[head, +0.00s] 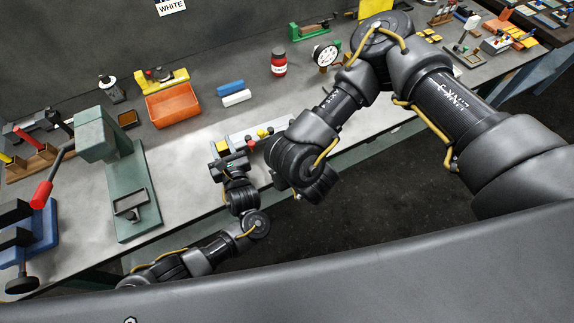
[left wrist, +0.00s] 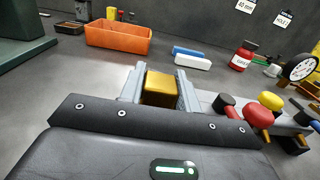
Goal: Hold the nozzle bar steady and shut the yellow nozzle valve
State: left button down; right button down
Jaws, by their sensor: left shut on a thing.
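The pale nozzle bar (head: 238,139) lies on the bench in the head view, with small red and yellow knobs along it. The yellow valve knob (head: 262,132) also shows in the left wrist view (left wrist: 270,100), close beside a red knob (left wrist: 258,115). My left gripper (left wrist: 160,88) is shut on a yellow block (left wrist: 160,84), which sits between its two grey fingers at the left of the bar. Whether the block joins the bar is hidden. My right arm's wrist is over the bar's right part in the head view and covers it; its fingers cannot be made out.
An orange bin (head: 172,106), blue and white blocks (head: 233,93) and a red bottle (head: 279,63) stand behind the bar. A green press (head: 118,180) stands at the left. A round dial (head: 326,54) stands behind my right arm. Bare bench lies between press and bar.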

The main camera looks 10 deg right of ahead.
pick_arm(q)
jog(key=c, duration=0.9)
grip_release()
jog(key=shift+s, duration=0.1)
